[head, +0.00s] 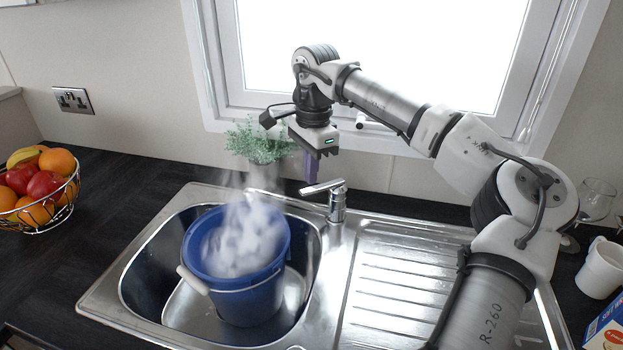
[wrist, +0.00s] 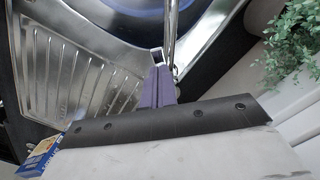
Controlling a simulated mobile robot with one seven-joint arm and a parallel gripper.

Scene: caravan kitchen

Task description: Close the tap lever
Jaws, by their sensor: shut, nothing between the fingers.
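The chrome tap (head: 337,205) stands at the back of the sink, between the basin and the drainer. Its lever (head: 321,187) sits on top and points to the left in the head view. My gripper (head: 311,182) is shut and empty, with its purple fingers pointing down just above and behind the lever. In the wrist view the shut fingers (wrist: 157,72) end close to the tap's metal lever (wrist: 170,38); whether they touch it I cannot tell. Below the tap, a blue bucket (head: 246,300) stands in the basin with white steam or foam at its top.
A green plant (head: 258,142) stands behind the sink by the window, left of my gripper. A fruit basket (head: 40,212) is at the far left. A white mug (head: 600,268), a glass (head: 596,198) and a box (head: 606,328) are at the right. The drainer (head: 405,285) is clear.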

